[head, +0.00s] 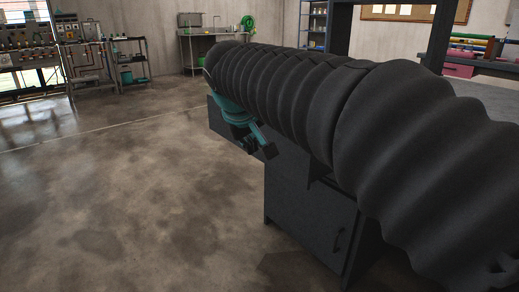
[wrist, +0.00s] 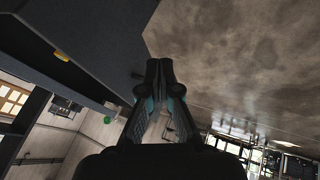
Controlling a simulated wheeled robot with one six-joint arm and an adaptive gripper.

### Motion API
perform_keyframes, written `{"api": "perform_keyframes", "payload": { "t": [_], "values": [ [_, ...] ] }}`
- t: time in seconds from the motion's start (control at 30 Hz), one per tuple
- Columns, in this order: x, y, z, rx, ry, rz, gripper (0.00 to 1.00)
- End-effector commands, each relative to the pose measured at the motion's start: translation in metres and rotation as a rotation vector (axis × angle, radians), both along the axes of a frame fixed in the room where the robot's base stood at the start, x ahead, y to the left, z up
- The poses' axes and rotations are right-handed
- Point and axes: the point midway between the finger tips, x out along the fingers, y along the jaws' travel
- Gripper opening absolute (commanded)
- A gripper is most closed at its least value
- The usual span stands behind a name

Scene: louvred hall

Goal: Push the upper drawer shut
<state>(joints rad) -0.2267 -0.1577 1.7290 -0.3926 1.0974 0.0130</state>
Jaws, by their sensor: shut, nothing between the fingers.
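The dark grey cabinet (head: 305,215) stands in the middle of the head view. A dark panel (head: 222,118), which looks like the front of the upper drawer, sticks out to the left beyond the cabinet body. My arm hides the drawer's top and inside. My gripper (head: 260,149), teal and black, is at this panel's right part in the head view; I cannot tell whether it touches. In the wrist view my gripper (wrist: 159,69) has its fingertips together and empty, beside a dark grey surface (wrist: 100,45) on the left.
A lower door with a handle (head: 338,240) is on the cabinet front and looks closed. Open concrete floor (head: 130,200) lies left of the cabinet. Shelves and benches stand far back.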

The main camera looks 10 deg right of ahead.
Motion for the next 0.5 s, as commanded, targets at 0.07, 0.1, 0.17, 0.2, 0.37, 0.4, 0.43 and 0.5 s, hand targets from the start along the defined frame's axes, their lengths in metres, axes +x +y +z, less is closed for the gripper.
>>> {"api": "perform_keyframes", "payload": {
  "t": [0.07,0.1,0.17,0.2,0.37,0.4,0.43,0.5],
  "values": [
    [0.002,-0.006,0.021,-0.023,-0.028,-0.011,0.00],
    [0.002,-0.009,0.026,-0.035,-0.035,-0.016,0.00],
    [0.001,-0.013,0.027,-0.051,-0.027,-0.023,0.00],
    [0.001,-0.015,0.024,-0.052,-0.021,-0.026,0.00],
    [0.009,-0.020,0.010,-0.052,-0.019,-0.029,0.00],
    [0.012,-0.022,0.005,-0.051,-0.018,-0.028,0.00],
    [0.015,-0.023,0.000,-0.051,-0.018,-0.028,0.00],
    [0.022,-0.027,-0.011,-0.051,-0.018,-0.029,0.00]
  ]
}}
